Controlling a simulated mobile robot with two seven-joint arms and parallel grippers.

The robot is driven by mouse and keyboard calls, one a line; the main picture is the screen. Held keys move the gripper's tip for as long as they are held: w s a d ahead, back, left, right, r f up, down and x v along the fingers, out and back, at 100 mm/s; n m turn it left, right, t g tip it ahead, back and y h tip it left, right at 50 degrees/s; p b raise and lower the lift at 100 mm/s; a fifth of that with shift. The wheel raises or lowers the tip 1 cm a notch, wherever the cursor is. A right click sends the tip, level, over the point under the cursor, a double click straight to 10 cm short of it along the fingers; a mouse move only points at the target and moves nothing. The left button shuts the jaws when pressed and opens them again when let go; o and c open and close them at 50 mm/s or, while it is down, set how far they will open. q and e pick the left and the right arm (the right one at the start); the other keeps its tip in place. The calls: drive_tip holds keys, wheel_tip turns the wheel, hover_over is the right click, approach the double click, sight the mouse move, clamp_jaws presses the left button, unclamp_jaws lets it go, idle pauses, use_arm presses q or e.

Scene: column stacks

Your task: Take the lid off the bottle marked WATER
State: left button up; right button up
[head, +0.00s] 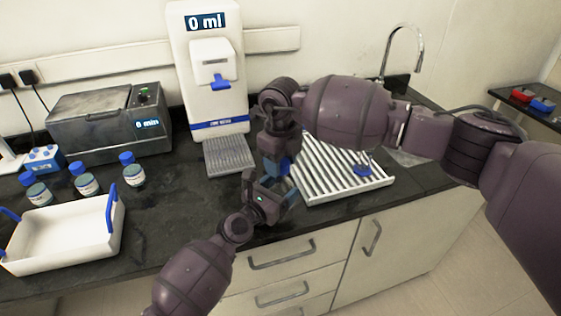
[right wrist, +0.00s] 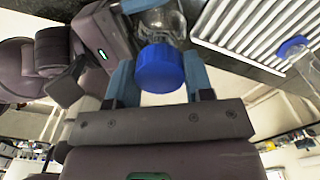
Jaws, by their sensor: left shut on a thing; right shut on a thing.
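My right gripper (right wrist: 160,75) is shut on a blue lid (right wrist: 160,68), with one finger on each side of it. A clear bottle (right wrist: 162,20) adjoins the lid in the right wrist view; I cannot tell whether the lid is still seated on its neck. My left gripper (head: 287,192) is shut on the bottle in front of the dispenser, just below my right gripper (head: 277,168) in the head view. The arms hide most of the bottle there, and no WATER marking is readable.
A white ribbed rack (head: 345,190) lies right of the grippers, with a blue-capped clear item (head: 362,170) on it. A dispenser (head: 205,70) reading 0 ml stands behind. Several labelled bottles (head: 133,172), a white tray (head: 65,235) and a grey machine (head: 105,125) are at left.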

drive_tip(key=shift+r, duration=0.1)
drive_tip(key=shift+r, duration=1.9)
use_arm(q)
drive_tip(key=o, duration=1.8)
drive_tip(key=shift+c, duration=0.2)
